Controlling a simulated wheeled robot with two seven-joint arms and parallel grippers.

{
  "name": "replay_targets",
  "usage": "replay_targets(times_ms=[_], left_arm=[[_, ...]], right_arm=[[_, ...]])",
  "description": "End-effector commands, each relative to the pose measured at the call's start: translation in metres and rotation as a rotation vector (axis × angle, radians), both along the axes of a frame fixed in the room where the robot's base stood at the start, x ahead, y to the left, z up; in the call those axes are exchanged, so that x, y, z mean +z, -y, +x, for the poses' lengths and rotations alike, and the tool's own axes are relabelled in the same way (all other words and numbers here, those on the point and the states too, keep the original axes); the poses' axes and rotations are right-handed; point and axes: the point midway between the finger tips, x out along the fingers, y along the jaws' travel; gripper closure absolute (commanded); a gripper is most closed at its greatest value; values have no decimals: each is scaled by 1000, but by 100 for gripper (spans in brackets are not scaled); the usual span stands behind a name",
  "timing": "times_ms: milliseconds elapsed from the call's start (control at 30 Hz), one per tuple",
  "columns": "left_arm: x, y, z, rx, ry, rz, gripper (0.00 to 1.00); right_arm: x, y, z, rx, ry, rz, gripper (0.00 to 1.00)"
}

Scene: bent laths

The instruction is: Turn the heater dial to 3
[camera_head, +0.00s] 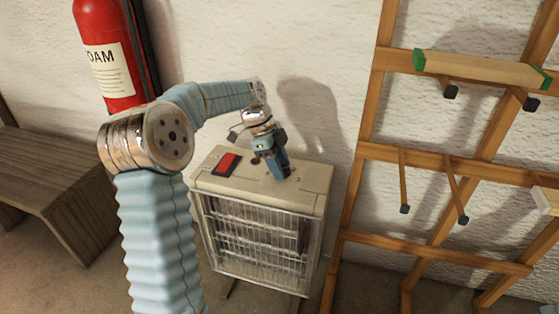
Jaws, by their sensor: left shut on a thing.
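The heater (312,190) is a beige box with a wire grille on its front, standing by the white wall. A red switch (227,163) sits on the left of its top. My left gripper (276,173) reaches down onto the right half of the heater's top. It is shut on the dial there, which the fingers hide. A small mark like a 3 (298,180) shows on the top just right of the fingers. Which way the dial points cannot be seen. My right gripper is not in view.
A red fire extinguisher (104,55) hangs on the wall at the left, above a wooden bench (65,180). A wooden rack (365,150) with pegs stands at the right, bearing a pale lath (480,68) with green ends.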

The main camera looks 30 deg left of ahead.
Motion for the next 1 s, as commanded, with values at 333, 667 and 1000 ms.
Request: replay_targets(times_ms=[333, 667, 1000], left_arm=[[3, -1, 3, -325, -3, 0, 87], [2, 0, 5, -593, -2, 1, 87], [0, 0, 7, -746, -1, 3, 87]], right_arm=[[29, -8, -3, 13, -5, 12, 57], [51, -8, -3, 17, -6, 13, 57], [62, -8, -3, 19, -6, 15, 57]])
